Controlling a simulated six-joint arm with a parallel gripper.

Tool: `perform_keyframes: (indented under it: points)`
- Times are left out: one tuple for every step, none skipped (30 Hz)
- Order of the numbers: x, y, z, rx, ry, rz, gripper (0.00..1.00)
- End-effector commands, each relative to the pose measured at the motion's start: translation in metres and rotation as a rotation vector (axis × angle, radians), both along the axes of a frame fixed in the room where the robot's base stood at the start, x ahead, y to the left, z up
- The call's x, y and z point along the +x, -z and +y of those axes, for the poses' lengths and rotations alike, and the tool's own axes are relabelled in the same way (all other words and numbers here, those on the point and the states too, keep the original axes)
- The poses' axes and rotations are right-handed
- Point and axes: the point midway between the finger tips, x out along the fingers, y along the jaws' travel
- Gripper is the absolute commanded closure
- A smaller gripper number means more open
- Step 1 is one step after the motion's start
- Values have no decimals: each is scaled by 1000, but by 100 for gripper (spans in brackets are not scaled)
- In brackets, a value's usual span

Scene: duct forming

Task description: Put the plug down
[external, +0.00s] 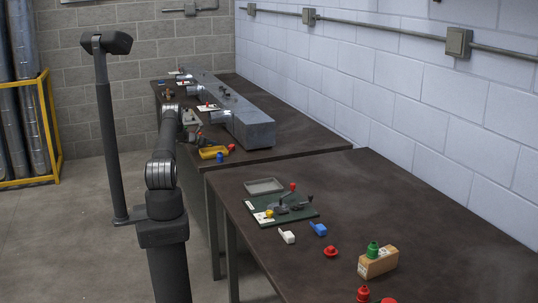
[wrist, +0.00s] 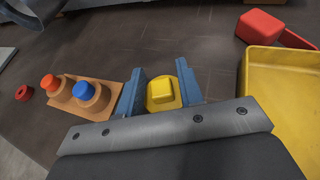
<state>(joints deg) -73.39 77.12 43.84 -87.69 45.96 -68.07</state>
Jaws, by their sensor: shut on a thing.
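In the wrist view a yellow plug (wrist: 161,92), with a squarish top on a round flange, sits between the two blue fingers of my gripper (wrist: 160,72). My gripper is shut on it. The plug's lower side is hidden, so I cannot tell whether it touches anything below. A tan block (wrist: 84,105) to the left of my gripper holds an orange-red plug (wrist: 50,82) and a blue plug (wrist: 82,90). In the external view my gripper is small and partly hidden by my arm, over the far bench.
A yellow tray (wrist: 284,95) lies right of my gripper, with a red piece (wrist: 261,26) behind it. A red ring (wrist: 23,93) lies at the far left. A long grey duct (external: 245,122) runs along the far bench. The near bench (external: 440,240) holds small coloured parts.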

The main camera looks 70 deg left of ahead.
Motion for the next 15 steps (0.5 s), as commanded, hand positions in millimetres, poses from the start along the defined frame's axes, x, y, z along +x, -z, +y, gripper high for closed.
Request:
perform_keyframes:
  points:
    - [0, 0, 0, 0, 0, 1, 100]
    - [0, 0, 0, 0, 0, 2, 100]
    - [0, 0, 0, 0, 0, 2, 100]
    - [0, 1, 0, -1, 0, 2, 77]
    - [0, 1, 0, -1, 0, 3, 72]
    - [0, 1, 0, -1, 0, 3, 64]
    - [0, 1, 0, -1, 0, 3, 58]
    - [0, 1, 0, -1, 0, 3, 52]
    - [0, 0, 0, -1, 0, 2, 44]
    - [0, 0, 0, -1, 0, 2, 39]
    - [0, 0, 0, -1, 0, 2, 39]
    - [0, 0, 0, -1, 0, 2, 39]
    - [0, 0, 0, -1, 0, 2, 39]
    - [0, 0, 0, -1, 0, 2, 39]
    - [0, 0, 0, -1, 0, 2, 39]
